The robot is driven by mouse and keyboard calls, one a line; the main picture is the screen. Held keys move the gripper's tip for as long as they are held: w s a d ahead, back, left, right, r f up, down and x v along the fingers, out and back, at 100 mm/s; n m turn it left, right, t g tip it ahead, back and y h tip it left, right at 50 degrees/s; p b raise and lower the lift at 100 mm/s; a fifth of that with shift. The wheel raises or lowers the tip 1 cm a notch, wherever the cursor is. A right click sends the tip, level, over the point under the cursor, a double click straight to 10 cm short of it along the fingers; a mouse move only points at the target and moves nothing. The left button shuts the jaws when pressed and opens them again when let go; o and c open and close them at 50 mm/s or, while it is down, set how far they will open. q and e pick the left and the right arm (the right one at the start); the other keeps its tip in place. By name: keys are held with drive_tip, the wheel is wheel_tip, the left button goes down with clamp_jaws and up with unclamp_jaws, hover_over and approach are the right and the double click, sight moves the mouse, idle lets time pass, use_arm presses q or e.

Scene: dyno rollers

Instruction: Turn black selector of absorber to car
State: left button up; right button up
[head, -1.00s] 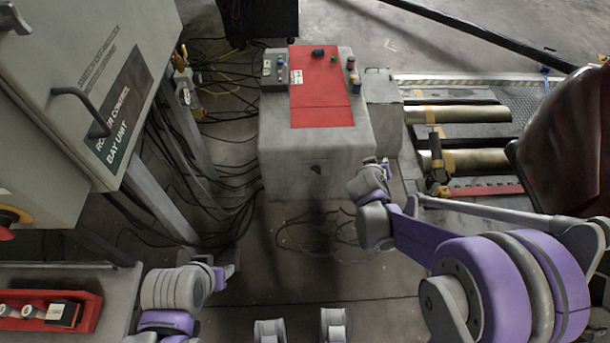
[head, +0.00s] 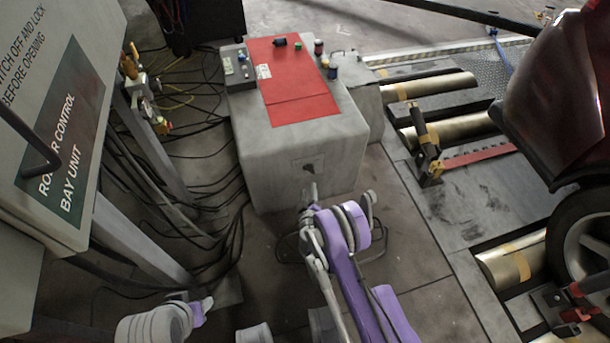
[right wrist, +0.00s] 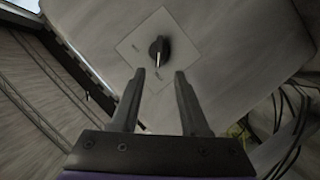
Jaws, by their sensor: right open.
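The absorber (head: 270,165) is a grey cabinet with a red top. Its black selector (right wrist: 159,50) sits on a pale square plate on the cabinet face in the right wrist view. The knob's light pointer line runs toward the gripper side; the small plate labels are unreadable. In the head view the selector plate (head: 312,165) is small, just beyond my right gripper (head: 311,188). In the right wrist view my right gripper (right wrist: 160,78) is open and empty, its fingertips just short of the knob. My left gripper (head: 203,306) is low at left, its jaws unclear.
A roller control bay unit cabinet (head: 60,130) stands at left, with cables on the floor beside it. At right are brass rollers (head: 435,88), a black-handled bracket (head: 426,150) and a dark red car (head: 560,100). The absorber's top carries several small bottles and knobs.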

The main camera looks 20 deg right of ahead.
sight(309, 172)
drive_tip(key=b+x, duration=0.2)
drive_tip(key=x, duration=0.8)
drive_tip(key=shift+d, duration=0.15)
clamp_jaws()
